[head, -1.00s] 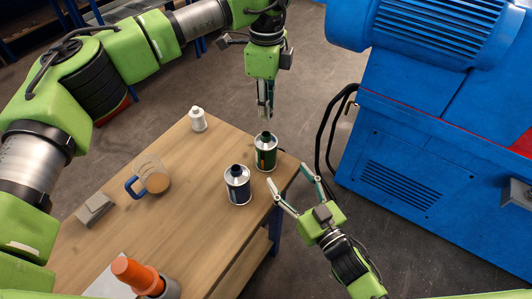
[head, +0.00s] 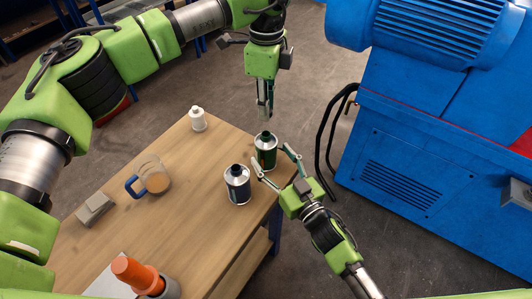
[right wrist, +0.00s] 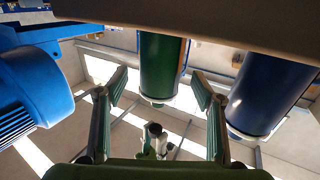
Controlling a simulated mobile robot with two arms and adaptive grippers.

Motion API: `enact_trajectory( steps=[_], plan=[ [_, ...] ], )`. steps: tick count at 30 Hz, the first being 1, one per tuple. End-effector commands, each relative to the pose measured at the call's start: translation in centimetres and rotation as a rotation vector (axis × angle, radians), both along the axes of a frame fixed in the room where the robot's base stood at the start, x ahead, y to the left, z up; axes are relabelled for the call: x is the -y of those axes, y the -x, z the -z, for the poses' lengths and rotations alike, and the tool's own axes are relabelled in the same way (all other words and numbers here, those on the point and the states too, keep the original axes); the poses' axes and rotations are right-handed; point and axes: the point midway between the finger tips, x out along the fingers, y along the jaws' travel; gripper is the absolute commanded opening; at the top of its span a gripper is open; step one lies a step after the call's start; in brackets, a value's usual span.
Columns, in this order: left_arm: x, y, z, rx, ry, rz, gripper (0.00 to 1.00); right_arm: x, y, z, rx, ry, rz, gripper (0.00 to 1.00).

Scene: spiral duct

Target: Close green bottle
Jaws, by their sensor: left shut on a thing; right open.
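The green bottle (head: 265,151) stands upright near the table's right corner, with a dark top. It also shows in the right wrist view (right wrist: 160,62), between the two fingers. My right gripper (head: 270,157) is open, with a fingertip to either side of the green bottle in the head view; contact cannot be made out. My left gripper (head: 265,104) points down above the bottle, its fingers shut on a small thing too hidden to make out. A gap shows between its fingertips and the bottle's top.
A dark blue bottle (head: 238,185) stands close beside the green one, near the right gripper's left finger; it shows in the right wrist view (right wrist: 268,95). A white bottle (head: 198,119), a mug (head: 154,178) and an orange object (head: 137,275) stand farther off. A blue machine (head: 420,160) is on the right.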

Motion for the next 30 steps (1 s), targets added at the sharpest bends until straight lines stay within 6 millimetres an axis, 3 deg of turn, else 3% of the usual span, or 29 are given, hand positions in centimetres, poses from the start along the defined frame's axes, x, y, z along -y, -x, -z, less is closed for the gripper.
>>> enact_trajectory(
  steps=[3, 9, 20, 23, 27, 30],
  plan=[
    [0.0, 0.0, 0.0, 0.0, 0.0, 0.0, 0.14, -1.0, -1.8, -0.1, 0.001, 0.0, 0.0, 0.62],
    [0.0, 0.0, 0.0, 0.0, 0.0, 0.0, 0.14, -1.9, -3.4, 0.0, 0.0, 0.0, -0.001, 0.62],
    [0.0, 0.0, 0.0, 0.0, 0.0, 0.0, 0.14, -2.2, -3.7, 0.0, -0.001, 0.0, -0.001, 0.62],
    [0.0, 0.0, 0.0, 0.0, 0.0, 0.0, 0.14, -2.1, -3.7, 0.0, -0.001, 0.0, -0.001, 0.41],
    [0.0, 0.0, 0.0, 0.0, 0.0, 0.0, 0.14, -2.1, -3.7, 0.0, -0.001, 0.0, -0.001, 0.05],
    [0.0, 0.0, 0.1, 0.0, 0.0, 0.0, 0.14, -2.1, -3.7, 0.0, -0.001, 0.0, -0.001, 0.02]
  ],
)
